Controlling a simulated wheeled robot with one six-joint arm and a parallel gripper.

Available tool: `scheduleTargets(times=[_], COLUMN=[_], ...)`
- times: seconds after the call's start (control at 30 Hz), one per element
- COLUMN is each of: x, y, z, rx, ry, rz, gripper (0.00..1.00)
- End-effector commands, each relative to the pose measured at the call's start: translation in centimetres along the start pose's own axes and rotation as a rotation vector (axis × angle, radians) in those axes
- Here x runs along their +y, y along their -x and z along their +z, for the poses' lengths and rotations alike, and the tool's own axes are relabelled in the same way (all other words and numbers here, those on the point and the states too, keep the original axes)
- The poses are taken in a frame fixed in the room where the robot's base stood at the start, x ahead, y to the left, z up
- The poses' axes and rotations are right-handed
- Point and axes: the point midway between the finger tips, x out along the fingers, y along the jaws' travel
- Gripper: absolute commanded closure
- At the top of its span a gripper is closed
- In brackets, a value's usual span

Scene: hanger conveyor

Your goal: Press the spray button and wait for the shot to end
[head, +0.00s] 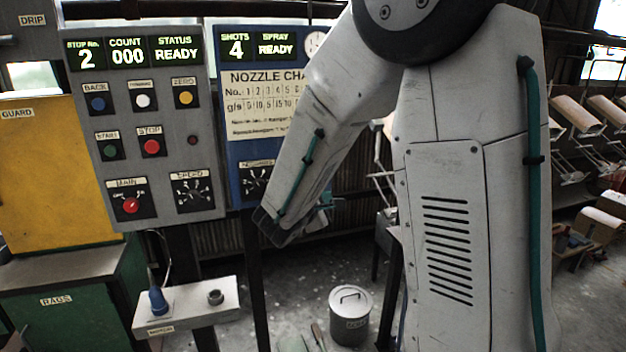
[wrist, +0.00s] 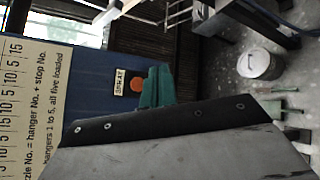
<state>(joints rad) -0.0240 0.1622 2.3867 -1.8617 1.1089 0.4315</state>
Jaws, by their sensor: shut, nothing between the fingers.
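The round orange spray button (wrist: 137,85) is on the blue panel (wrist: 85,80) in the wrist view, beside its SPRAY label (wrist: 119,82). In the head view my arm hides the button. My gripper (wrist: 154,87) has teal fingers, shut and empty, close beside the button in the wrist picture. I cannot tell whether they touch it. In the head view only a bit of my gripper (head: 328,200) shows past my arm. The spray display (head: 275,45) reads SHOTS 4 and SPRAY READY.
A nozzle chart (head: 262,105) and a knob (head: 255,182) are on the blue panel (head: 235,150). The grey control panel (head: 120,90) at left reads stop 2, count 000, READY. A lidded bin (head: 348,325) stands on the floor. A small pedestal (head: 185,307) is at lower left.

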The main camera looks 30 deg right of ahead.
Motion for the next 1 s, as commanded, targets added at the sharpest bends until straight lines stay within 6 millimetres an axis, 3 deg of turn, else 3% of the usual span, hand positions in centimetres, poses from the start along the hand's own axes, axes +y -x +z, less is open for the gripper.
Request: scheduleTargets(times=[0.6,1.0], x=[3.7,4.3], y=[-5.2,-6.0], z=[-3.8,-4.3], rx=[0.000,-0.001], ry=[-0.001,0.000], rz=[-0.001,-0.001], gripper=[1.00,1.00])
